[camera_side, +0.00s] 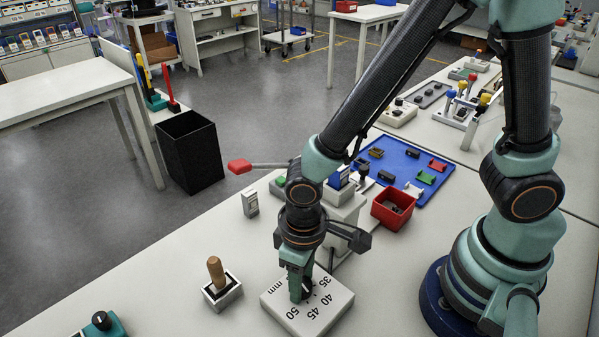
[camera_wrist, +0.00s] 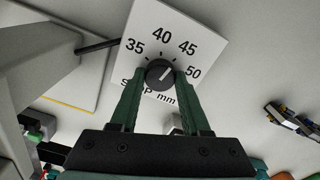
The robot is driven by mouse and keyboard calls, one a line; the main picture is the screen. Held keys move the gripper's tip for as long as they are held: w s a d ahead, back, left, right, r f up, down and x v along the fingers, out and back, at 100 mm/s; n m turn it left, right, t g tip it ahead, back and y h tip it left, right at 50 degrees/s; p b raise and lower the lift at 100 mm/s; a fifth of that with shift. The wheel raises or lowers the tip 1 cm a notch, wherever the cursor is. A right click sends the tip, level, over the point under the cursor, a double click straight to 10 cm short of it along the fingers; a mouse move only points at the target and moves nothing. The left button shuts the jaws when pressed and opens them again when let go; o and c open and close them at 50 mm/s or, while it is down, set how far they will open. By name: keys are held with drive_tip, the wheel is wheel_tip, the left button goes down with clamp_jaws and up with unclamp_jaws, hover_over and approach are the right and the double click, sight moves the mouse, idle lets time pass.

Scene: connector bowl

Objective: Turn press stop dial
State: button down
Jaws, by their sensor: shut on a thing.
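The press stop dial is a dark round knob (camera_wrist: 159,73) on a white block (camera_wrist: 150,22) marked 35, 40, 45, 50 and "STOP mm". In the wrist view the knob's white pointer line aims up and right, between 45 and 50. My gripper (camera_wrist: 160,80) is shut on the knob, one green finger on each side. In the side view my gripper (camera_side: 302,290) points down onto the white block (camera_side: 318,313) near the front of the table, and mostly hides the knob.
A wooden-handled tool in a small block (camera_side: 215,280) stands left of the dial block. A grey press (camera_side: 345,205) stands close behind. A red bin (camera_side: 393,209) and a blue mat (camera_side: 435,185) with connectors lie further back. Bare table lies in front of the bin.

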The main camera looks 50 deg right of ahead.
drive_tip(key=n, duration=0.6)
drive_tip(key=shift+d+n, duration=0.15)
drive_tip(key=shift+n, duration=0.15)
idle(0.5)
drive_tip(key=shift+c, duration=1.8)
unclamp_jaws()
drive_tip(key=shift+w+r, duration=0.1)
drive_tip(key=shift+r, duration=0.5)
wheel_tip(320, 180, up, 11)
drive_tip(key=shift+f, duration=0.1)
